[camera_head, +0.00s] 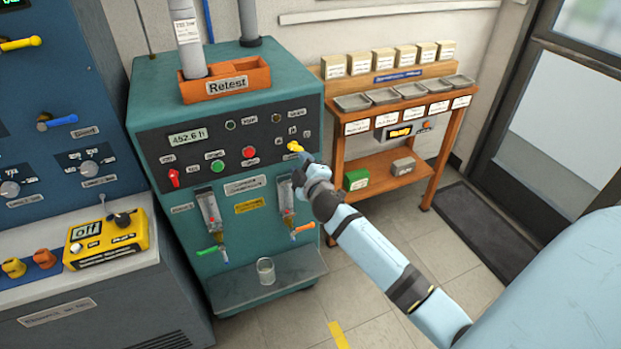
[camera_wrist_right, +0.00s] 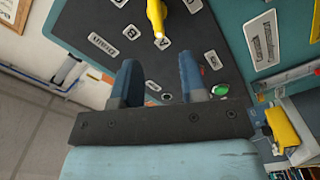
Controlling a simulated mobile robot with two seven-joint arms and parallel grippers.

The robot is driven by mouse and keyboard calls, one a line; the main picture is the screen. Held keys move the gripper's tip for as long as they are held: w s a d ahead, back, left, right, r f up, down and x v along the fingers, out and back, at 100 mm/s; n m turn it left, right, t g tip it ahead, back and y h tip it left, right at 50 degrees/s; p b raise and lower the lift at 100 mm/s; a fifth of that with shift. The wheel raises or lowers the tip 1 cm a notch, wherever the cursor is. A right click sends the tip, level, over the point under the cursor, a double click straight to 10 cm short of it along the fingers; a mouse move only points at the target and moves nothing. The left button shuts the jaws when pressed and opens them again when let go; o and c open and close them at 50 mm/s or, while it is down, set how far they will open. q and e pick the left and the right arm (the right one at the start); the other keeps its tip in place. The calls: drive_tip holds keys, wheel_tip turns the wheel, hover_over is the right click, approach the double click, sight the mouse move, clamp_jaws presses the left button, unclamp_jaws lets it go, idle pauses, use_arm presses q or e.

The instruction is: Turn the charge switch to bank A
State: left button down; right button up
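The charge switch is a yellow lever knob (camera_head: 295,147) at the right end of the dark panel on the teal machine. In the right wrist view the yellow knob (camera_wrist_right: 156,14) is cut off by the top edge, with small lettered plates around it, one reading B (camera_wrist_right: 131,32). My right gripper (camera_wrist_right: 159,68) is open and empty in the wrist view, its two blue fingers apart, with the knob beyond the gap between them. In the head view my right gripper (camera_head: 304,160) is just below and right of the knob; whether they touch is unclear. My left gripper is not in view.
The panel also holds a red button (camera_head: 249,152), a green button (camera_head: 217,166) and a red switch (camera_head: 174,178). A glass (camera_head: 266,271) stands on the machine's lower shelf. A wooden bench (camera_head: 385,160) stands to the right. Floor in front is open.

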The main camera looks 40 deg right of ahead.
drive_tip(key=v, duration=0.7)
idle(0.3)
